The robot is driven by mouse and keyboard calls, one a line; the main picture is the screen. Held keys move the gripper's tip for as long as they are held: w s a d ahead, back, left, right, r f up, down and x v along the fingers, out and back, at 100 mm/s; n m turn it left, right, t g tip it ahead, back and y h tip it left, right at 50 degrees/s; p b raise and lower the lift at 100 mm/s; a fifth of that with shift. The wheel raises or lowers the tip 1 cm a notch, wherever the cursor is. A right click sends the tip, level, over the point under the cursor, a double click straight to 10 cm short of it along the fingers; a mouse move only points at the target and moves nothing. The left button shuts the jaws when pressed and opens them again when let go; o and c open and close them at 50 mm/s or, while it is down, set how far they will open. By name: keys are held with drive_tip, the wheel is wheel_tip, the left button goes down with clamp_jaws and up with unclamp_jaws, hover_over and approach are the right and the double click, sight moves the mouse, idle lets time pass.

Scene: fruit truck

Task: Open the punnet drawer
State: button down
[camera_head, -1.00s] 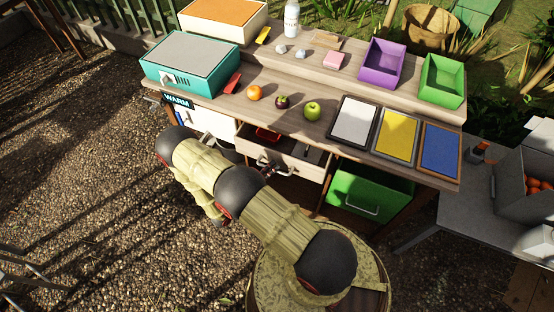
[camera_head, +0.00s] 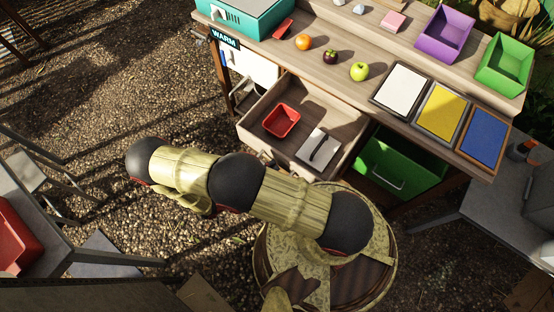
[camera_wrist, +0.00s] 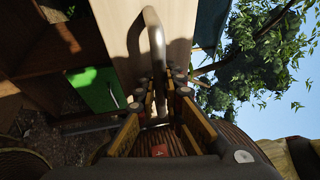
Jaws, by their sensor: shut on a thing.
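The punnet drawer (camera_head: 318,116) stands well out from the wooden counter in the head view. In the wrist view, my gripper (camera_wrist: 160,98) is shut on the curved metal drawer handle (camera_wrist: 153,32), which stands out from the pale drawer front (camera_wrist: 120,40).
A green bin (camera_head: 400,165) with a handle sits under the counter to the right. An orange (camera_head: 303,42), a dark fruit (camera_head: 330,57) and a green apple (camera_head: 359,71) are on top. A grey table with a red tray (camera_head: 15,235) is at lower left. Gravel lies left of the drawer.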

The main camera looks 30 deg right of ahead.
drive_tip(key=shift+s+a+f, duration=0.1)
drive_tip(key=shift+s+a, duration=0.2)
drive_tip(key=shift+a, duration=0.55)
drive_tip(key=c, duration=2)
unclamp_jaws()
drive_tip(key=shift+o, duration=0.6)
drive_tip(key=a+f, duration=0.2)
drive_tip(key=a, duration=0.9)
drive_tip(key=shift+a, duration=0.4)
